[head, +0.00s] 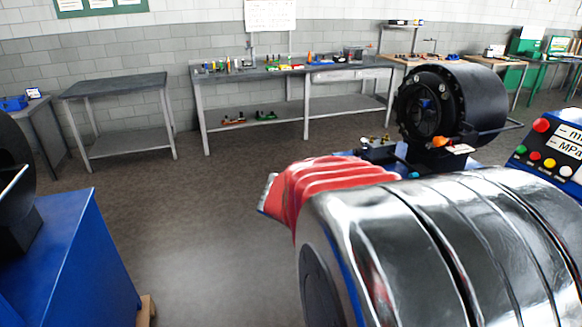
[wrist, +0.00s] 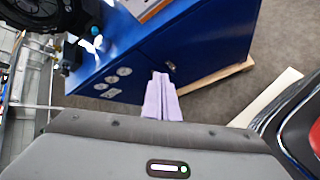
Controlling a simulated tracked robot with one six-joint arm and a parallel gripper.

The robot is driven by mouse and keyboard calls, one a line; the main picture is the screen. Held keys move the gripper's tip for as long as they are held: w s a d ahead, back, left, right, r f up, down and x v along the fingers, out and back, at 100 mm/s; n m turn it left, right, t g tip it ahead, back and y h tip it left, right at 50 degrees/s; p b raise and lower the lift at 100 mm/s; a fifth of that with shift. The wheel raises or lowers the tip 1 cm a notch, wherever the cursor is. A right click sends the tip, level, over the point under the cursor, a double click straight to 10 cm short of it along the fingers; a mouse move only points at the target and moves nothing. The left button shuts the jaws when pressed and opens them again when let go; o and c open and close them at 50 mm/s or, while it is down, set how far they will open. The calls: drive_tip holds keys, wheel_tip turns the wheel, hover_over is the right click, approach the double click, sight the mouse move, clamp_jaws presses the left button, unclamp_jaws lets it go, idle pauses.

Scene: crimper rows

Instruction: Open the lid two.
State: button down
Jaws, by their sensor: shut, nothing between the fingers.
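My gripper (wrist: 161,76) shows in the wrist view as two pale lilac fingers, shut together with nothing between them. Its fingertips point at a blue machine cabinet (wrist: 205,35) and appear apart from it. The cabinet's front has round gauges, a seam and a small dark latch (wrist: 170,66). I cannot tell which part is lid two; no such marking is readable. In the head view a black crimper head (head: 468,98) stands at the right, with small fittings before it. My gripper cannot be made out there; a large shiny black and red body, probably my arm, fills the lower right.
A control panel with coloured buttons (head: 545,155) stands at the right edge. Another blue cabinet (head: 65,265) is at the lower left. Workbenches (head: 115,87) line the back wall, one bearing small parts. The grey floor (head: 190,215) between is clear. A wooden pallet (wrist: 215,76) lies under the wrist-view cabinet.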

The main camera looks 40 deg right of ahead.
drive_tip(key=s+d+f+n+g+h, duration=0.1)
drive_tip(key=s+d+f+n+h, duration=0.1)
drive_tip(key=d, duration=0.8)
drive_tip(key=s+d+f+n+g+h, duration=0.2)
drive_tip(key=d+n, duration=0.4)
drive_tip(key=d, duration=0.5)
drive_tip(key=shift+s+f, duration=0.7)
drive_tip(key=shift+s, duration=0.55)
drive_tip(key=x, duration=1)
drive_tip(key=shift+s+f, duration=0.1)
drive_tip(key=shift+r, duration=2.05)
drive_tip(key=shift+w+a+r, duration=0.1)
drive_tip(key=shift+w+r, duration=0.05)
drive_tip(key=shift+w, duration=0.1)
drive_tip(key=shift+s+r+y, duration=0.15)
drive_tip(key=shift+r+y, duration=0.1)
drive_tip(key=shift+y, duration=0.05)
